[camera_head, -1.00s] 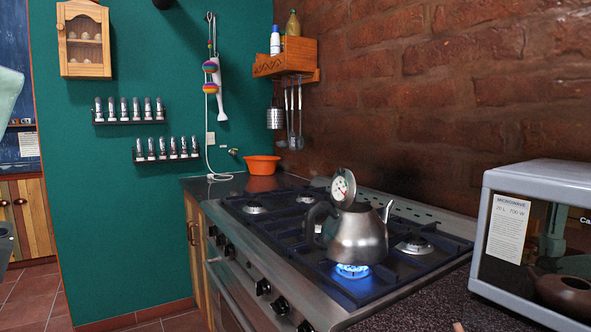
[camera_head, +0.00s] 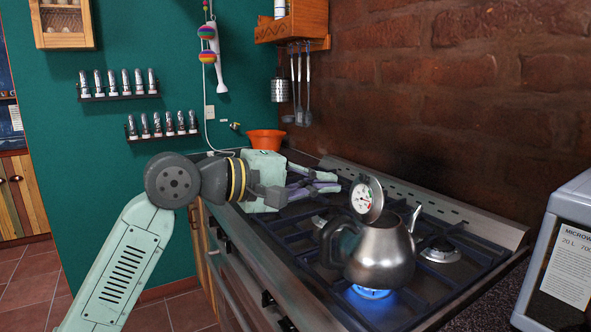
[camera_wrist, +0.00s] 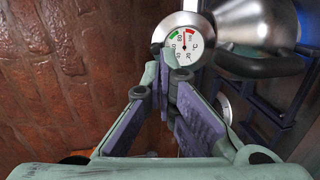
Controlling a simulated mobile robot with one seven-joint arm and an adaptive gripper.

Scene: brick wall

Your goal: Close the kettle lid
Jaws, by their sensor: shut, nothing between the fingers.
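The kettle (camera_head: 382,255) is a silver metal pot with a dark handle, standing on a lit burner on the stove. Its lid (camera_head: 366,198) is open and tilted upright, with a round thermometer dial on it. My gripper (camera_head: 333,182) is shut and empty, to the left of the lid and a little apart from it. In the wrist view my gripper (camera_wrist: 165,65) points toward the lid (camera_wrist: 186,45), and its fingertips overlap the dial's lower edge. The kettle body (camera_wrist: 245,25) and its handle show to the right there. Contact cannot be told.
A blue flame (camera_head: 370,292) burns under the kettle. The brick wall (camera_head: 450,100) rises behind the stove. An orange bowl (camera_head: 266,139) sits on the counter beyond my gripper. A microwave (camera_head: 560,255) stands at the right edge. Hanging utensils (camera_head: 302,90) are at the back.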

